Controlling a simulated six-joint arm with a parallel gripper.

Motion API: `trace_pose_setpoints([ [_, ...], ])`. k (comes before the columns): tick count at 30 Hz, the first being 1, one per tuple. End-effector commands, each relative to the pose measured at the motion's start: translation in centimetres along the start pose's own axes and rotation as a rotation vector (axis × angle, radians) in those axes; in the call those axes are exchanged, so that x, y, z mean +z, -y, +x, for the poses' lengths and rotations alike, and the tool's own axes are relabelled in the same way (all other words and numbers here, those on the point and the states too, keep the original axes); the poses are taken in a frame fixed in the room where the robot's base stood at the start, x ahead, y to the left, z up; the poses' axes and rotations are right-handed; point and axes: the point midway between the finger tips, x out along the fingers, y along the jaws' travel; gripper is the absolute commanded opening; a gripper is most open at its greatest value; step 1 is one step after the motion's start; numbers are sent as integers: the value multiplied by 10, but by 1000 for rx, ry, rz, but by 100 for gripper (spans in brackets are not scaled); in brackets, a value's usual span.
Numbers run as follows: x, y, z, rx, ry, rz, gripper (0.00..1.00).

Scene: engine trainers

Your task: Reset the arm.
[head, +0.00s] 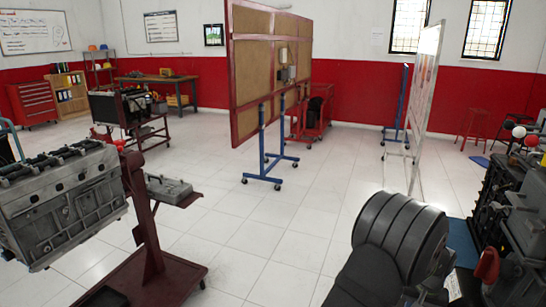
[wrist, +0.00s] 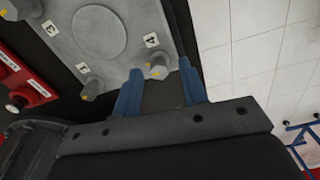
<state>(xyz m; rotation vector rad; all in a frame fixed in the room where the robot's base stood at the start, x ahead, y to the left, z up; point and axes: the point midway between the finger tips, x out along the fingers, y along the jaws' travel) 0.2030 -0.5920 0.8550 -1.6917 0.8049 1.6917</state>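My gripper (wrist: 160,80) shows in the wrist view with its two blue fingers apart and nothing held between them. In the head view, my dark arm fills the lower right, and my gripper cannot be made out there.
An engine block (head: 60,200) on a dark red stand (head: 150,225) is at the left. Dark engine equipment (head: 510,200) crowds the right edge. A red-framed board (head: 270,60) stands mid-room. White floor (head: 310,220) is open between. A red panel (wrist: 25,88) shows beside the plate.

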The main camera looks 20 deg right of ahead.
Motion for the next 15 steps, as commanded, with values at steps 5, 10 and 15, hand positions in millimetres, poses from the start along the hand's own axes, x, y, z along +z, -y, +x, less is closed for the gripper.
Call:
trace_pose_setpoints([
  [5, 0, 0, 0, 0, 0, -75, 39],
  [10, 0, 0, 0, 0, 0, -100, 39],
  [15, 0, 0, 0, 0, 0, -101, 39],
])
